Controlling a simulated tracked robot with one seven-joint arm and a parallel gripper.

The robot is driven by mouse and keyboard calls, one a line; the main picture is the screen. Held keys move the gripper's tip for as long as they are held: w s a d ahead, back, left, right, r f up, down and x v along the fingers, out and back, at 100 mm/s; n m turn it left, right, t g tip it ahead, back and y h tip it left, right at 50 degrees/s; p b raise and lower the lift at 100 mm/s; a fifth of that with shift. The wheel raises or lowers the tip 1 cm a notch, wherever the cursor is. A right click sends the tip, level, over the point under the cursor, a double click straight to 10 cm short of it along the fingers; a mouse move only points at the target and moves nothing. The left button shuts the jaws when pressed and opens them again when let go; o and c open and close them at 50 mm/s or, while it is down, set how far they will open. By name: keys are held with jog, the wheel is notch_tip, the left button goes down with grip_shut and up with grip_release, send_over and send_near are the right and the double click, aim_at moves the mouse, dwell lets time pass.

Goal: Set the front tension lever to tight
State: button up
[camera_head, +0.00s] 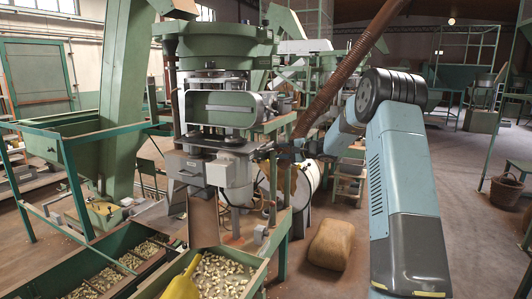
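The green machine (215,45) stands left of centre, with a round top, a green housing (215,107) and a grey-white box (228,172) lower on its front. My arm comes in from the right. My gripper (272,152) is at the machine's right side, close to the grey-white box. It is small and dark here, and I cannot tell whether its fingers are open or shut, or whether they touch anything. I cannot make out the front tension lever for certain; it is small or hidden among the parts around my gripper.
A green trough of nuts (262,275) with a yellow scoop (183,284) lies below the machine. Divided green bins (150,232) stand at the lower left. A brown hose (345,70) slants down behind my gripper. A tan sack (331,244) lies on the floor. The floor at right is mostly open.

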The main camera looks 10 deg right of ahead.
aim_at(267, 151)
jog(key=x, duration=0.7)
jog(key=shift+w+f, duration=0.1)
jog(key=shift+w, duration=0.05)
jog(key=shift+c, duration=0.3)
grip_shut()
